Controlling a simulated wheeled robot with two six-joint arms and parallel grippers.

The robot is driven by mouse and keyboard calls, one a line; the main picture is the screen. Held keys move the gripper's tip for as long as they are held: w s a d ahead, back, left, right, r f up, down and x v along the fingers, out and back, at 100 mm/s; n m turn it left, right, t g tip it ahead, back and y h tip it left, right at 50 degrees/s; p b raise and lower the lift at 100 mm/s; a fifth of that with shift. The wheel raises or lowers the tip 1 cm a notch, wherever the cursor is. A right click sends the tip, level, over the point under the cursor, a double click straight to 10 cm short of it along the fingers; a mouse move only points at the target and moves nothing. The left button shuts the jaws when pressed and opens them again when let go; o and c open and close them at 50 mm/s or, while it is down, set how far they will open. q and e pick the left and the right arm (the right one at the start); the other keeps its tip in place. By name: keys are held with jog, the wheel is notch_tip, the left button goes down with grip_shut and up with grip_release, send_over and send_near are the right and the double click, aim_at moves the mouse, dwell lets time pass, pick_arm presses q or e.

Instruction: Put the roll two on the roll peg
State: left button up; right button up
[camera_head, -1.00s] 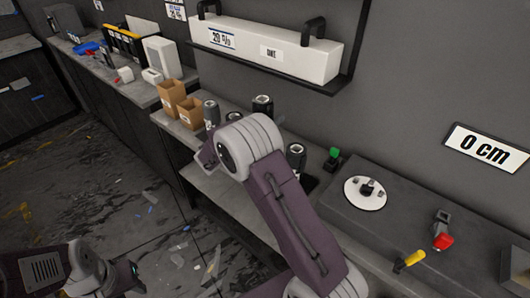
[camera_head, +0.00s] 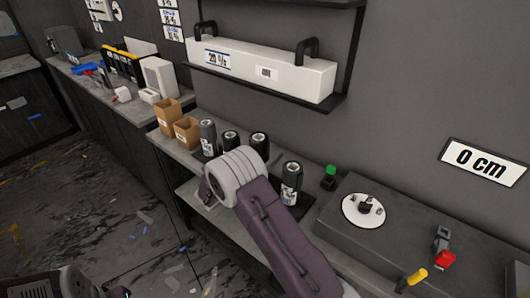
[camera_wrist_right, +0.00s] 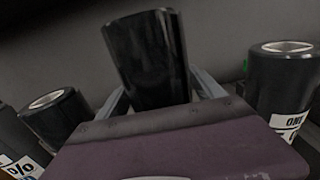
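My right gripper (camera_wrist_right: 160,95) is shut on a black roll (camera_wrist_right: 148,55), with a finger on each side of it. The roll's label is hidden. In the head view this roll (camera_head: 259,143) stands a little higher than its neighbours, behind my wrist. A roll labelled ONE (camera_wrist_right: 285,80) is on its right in the wrist view, and another dark roll (camera_wrist_right: 55,115) is on its left. The roll peg (camera_head: 364,207) stands on a white disc on the dark grey bench block, right of the rolls, and is bare of any roll.
A green-topped item (camera_head: 329,175) stands between the rolls and the disc. A yellow handle (camera_head: 416,277) and red knob (camera_head: 445,260) are right of the disc. Cardboard boxes (camera_head: 187,132) stand left of the rolls. A long white box (camera_head: 265,70) sits on the shelf above.

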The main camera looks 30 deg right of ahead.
jog(key=shift+r, duration=0.1)
jog(key=v, duration=1.2)
